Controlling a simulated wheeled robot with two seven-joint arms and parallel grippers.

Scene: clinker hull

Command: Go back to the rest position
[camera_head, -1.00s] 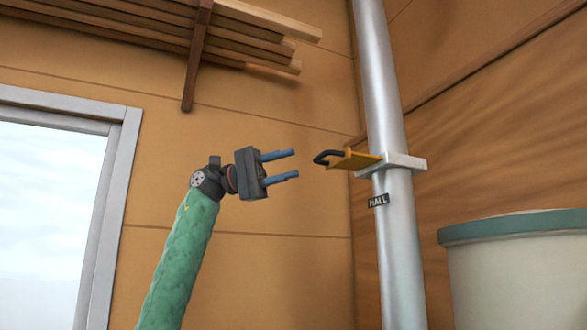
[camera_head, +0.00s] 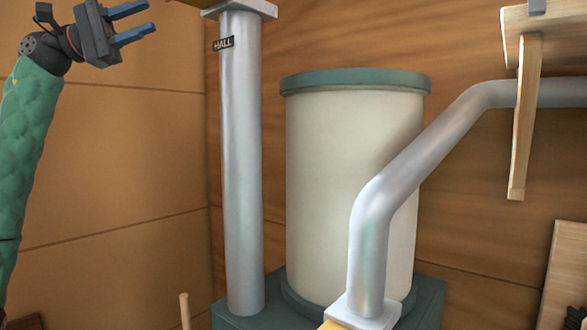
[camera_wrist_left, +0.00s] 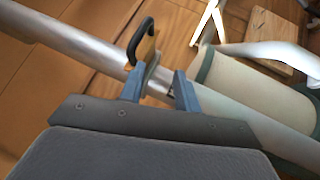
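My left gripper (camera_head: 150,17) is at the top left of the head view, its two blue fingers apart and nothing between them. Its green-sleeved arm comes in from the left edge. In the head view the handle is out of frame. My right gripper is not in view.
The upright pipe (camera_head: 242,160) with a HALL label (camera_head: 223,44) stands right of my left gripper. A cream tank (camera_head: 330,150) with green rims stands behind a bent pipe (camera_head: 420,150). A wooden bracket (camera_head: 525,120) is at the upper right. Wall space below the gripper is clear.

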